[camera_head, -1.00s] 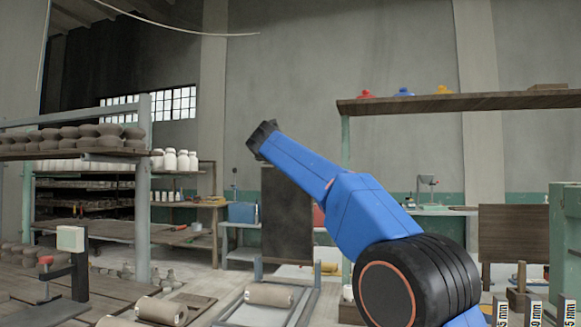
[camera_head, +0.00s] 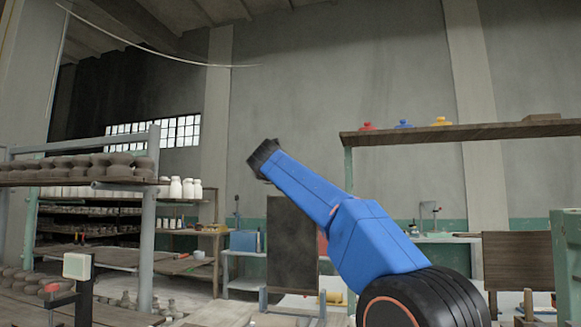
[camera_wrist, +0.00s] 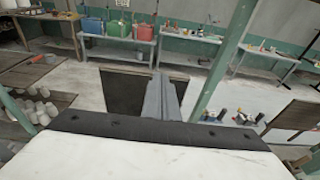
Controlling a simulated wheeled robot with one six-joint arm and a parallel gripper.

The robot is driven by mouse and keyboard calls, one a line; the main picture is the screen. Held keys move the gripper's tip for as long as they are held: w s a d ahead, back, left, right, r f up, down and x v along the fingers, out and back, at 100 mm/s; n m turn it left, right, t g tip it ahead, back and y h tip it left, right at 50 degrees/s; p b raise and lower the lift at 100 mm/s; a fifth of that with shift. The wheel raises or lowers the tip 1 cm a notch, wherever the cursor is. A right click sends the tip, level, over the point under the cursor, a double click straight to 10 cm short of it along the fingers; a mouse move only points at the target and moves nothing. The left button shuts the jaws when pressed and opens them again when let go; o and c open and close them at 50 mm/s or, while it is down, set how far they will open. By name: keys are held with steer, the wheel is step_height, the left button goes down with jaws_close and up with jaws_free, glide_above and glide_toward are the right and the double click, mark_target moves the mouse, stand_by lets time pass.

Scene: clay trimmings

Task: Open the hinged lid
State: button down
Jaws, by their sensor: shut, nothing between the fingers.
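No hinged lid can be picked out for certain in either view. A dark flat panel (camera_head: 292,243) stands upright in the middle of the head view, behind my arm. A dark rectangle (camera_wrist: 122,94) lies behind my fingers in the wrist view; I cannot tell whether it is the same panel. My gripper (camera_wrist: 162,98) is shut and empty, its grey fingers together. In the head view, the dark end of my blue arm (camera_head: 262,158) is raised in the air, apart from the furniture.
A loaded rack (camera_head: 80,182) stands at left. A high shelf (camera_head: 460,132) with coloured knobbed pieces crosses the right.

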step_height(320, 180, up, 7)
steer(key=s, duration=0.1)
steer(key=shift+s+a+f, duration=0.15)
steer(key=shift+s+a, duration=0.15)
steer(key=shift+a, duration=0.05)
stand_by(0.5)
